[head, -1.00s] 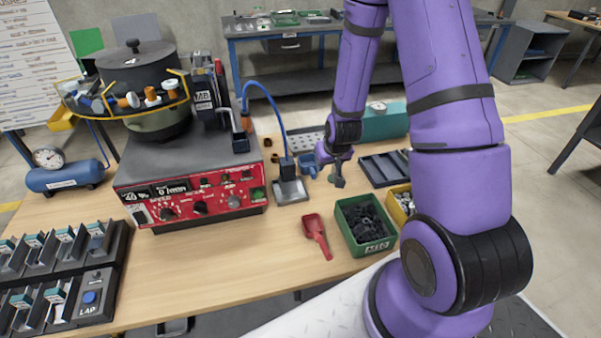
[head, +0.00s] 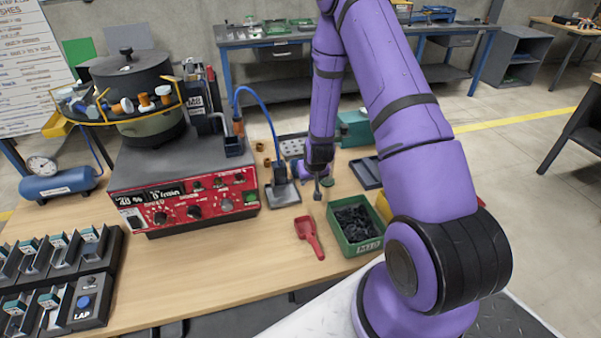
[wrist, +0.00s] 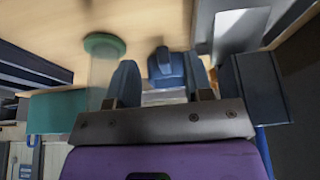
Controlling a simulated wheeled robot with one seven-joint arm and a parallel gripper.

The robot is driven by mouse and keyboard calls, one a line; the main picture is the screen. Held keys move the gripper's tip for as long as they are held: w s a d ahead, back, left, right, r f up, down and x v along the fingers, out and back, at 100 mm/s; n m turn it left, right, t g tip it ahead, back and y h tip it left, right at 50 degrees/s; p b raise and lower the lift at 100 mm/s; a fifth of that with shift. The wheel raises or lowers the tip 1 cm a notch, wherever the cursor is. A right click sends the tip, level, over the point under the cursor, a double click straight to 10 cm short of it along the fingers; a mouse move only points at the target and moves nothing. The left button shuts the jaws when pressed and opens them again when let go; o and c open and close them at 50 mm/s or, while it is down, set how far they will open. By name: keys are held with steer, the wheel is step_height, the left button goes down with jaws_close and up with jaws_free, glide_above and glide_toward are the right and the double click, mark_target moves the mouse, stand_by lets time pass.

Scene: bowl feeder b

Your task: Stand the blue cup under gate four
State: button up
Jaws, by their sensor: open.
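The blue cup (wrist: 166,68) shows in the wrist view on the wooden table, just ahead of and between the two fingers, not clasped. In the head view it is mostly hidden behind my wrist. My gripper (head: 317,191) points down at the table's back half, right of the grey plate under the blue hose; its spread fingers also show in the wrist view (wrist: 161,82). Racks of grey slots with teal labels (head: 60,262) stand at the front left, perhaps the gates; I cannot read which is four.
The bowl feeder with its red control panel (head: 190,206) stands left of my gripper. A green bin of dark parts (head: 368,245) and a red scoop (head: 309,234) lie nearer. A green round piece (wrist: 104,45) is beside the cup. The front middle of the table is clear.

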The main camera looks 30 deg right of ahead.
steer(key=w, duration=0.1)
steer(key=w+d, duration=0.1)
steer(key=w, duration=0.1)
steer(key=shift+w, duration=0.15)
steer(key=shift+x, duration=2.55)
steer(key=shift+c, duration=0.2)
jaws_close()
